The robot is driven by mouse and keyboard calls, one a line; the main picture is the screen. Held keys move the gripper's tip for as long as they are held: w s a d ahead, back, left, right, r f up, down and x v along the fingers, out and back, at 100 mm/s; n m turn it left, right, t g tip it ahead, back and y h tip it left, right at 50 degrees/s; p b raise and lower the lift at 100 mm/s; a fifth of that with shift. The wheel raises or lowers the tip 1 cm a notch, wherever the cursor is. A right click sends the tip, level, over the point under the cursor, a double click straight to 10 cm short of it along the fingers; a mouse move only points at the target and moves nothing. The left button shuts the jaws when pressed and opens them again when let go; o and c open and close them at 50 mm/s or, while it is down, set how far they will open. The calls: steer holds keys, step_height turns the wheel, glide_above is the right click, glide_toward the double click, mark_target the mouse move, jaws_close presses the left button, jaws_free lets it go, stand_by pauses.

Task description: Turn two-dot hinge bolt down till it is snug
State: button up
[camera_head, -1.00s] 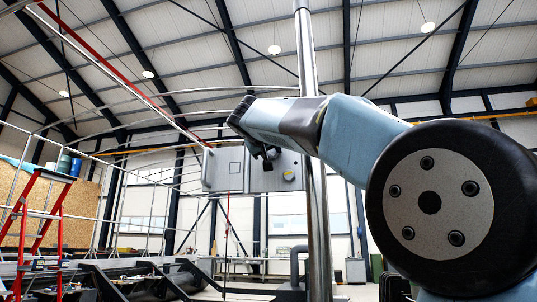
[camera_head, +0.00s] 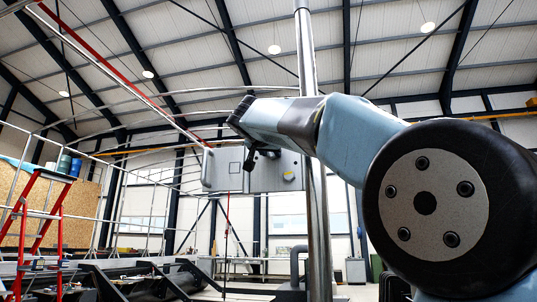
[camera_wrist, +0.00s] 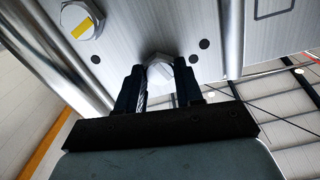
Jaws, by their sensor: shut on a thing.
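A brushed-metal panel (camera_head: 225,170) is fixed to a shiny upright pole. In the wrist view, a silver hex bolt head (camera_wrist: 159,66) sits on the panel between my fingertips. Two dark dots lie to its right, one beside it and one lower by my finger. My gripper (camera_wrist: 161,77) is shut on this bolt head, with a dark finger on either side. The bolt's shank and seating are hidden. In the head view, my gripper (camera_head: 257,158) is at the panel's face; the bolt there is hidden behind it.
A second hex bolt (camera_wrist: 80,20) with a yellow stripe stands to the left, with one dot near it. A metal bar (camera_wrist: 230,35) runs close on the right. A red ladder (camera_head: 50,215) stands at the far left in the head view.

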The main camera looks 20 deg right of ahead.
steer(key=m, duration=0.6)
steer(key=o, duration=0.9)
